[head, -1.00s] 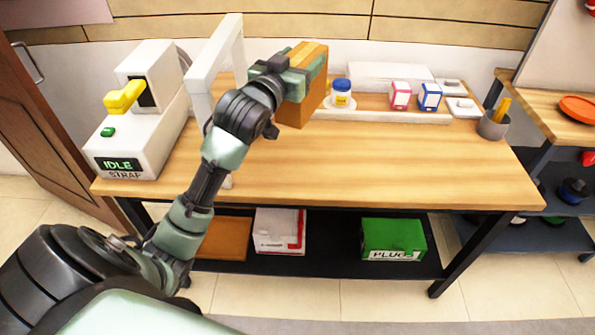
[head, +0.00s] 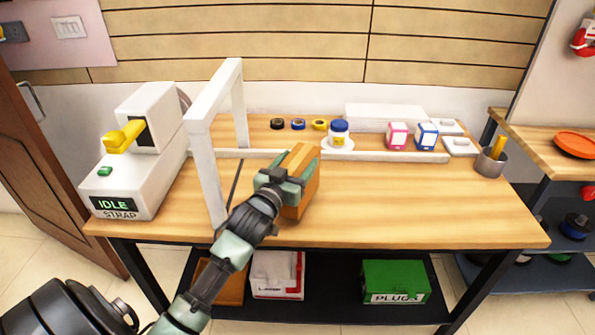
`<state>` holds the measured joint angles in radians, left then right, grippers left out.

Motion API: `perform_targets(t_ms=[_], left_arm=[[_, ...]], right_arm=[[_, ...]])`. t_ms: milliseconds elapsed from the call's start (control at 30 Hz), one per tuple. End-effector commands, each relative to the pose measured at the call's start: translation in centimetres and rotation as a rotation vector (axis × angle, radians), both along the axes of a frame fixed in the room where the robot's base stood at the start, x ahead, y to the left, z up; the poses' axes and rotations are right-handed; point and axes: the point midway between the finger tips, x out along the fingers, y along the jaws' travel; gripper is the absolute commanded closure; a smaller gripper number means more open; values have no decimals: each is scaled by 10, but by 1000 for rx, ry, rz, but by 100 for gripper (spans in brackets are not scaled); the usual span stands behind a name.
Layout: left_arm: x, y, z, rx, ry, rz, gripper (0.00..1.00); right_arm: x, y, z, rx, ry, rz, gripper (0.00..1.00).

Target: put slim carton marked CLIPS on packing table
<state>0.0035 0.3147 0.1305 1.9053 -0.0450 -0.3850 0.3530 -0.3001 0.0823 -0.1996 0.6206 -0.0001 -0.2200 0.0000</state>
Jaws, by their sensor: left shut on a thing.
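An orange-brown slim carton (head: 308,190) is in my left gripper (head: 281,184), whose jaws are shut on it. No marking shows on its visible faces. The carton is over the wooden packing table (head: 400,215), right of the white strap arch. Its lower edge is at or just above the tabletop; I cannot tell whether it touches. The gripper and wrist hide part of its near left side. My right gripper is not in view.
The strapping machine (head: 130,185) reads IDLE, with a white arch (head: 207,165) close left of the carton. Behind stand a blue-lidded jar (head: 339,134), a pink box (head: 397,136) and a blue box (head: 427,136). A cup (head: 491,162) is far right. The table's right front is clear.

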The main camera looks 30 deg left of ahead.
Motion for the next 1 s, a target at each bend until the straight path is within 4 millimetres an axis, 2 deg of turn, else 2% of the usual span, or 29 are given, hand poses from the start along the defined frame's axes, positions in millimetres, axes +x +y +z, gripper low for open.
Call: perform_targets(t_ms=[33, 167, 533, 567, 633, 1000], left_arm=[[0, 0, -9, -1, 0, 1, 100], [0, 0, -21, 0, -3, 0, 100], [0, 0, -24, 1, -4, 0, 100], [0, 0, -27, 0, 1, 0, 36], [0, 0, -26, 0, 1, 0, 17], [0, 0, -23, 1, 0, 0, 17]], right_arm=[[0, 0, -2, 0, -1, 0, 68], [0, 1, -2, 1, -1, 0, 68], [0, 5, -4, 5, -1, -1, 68], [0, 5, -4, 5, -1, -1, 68], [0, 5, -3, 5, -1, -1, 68], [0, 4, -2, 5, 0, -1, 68]])
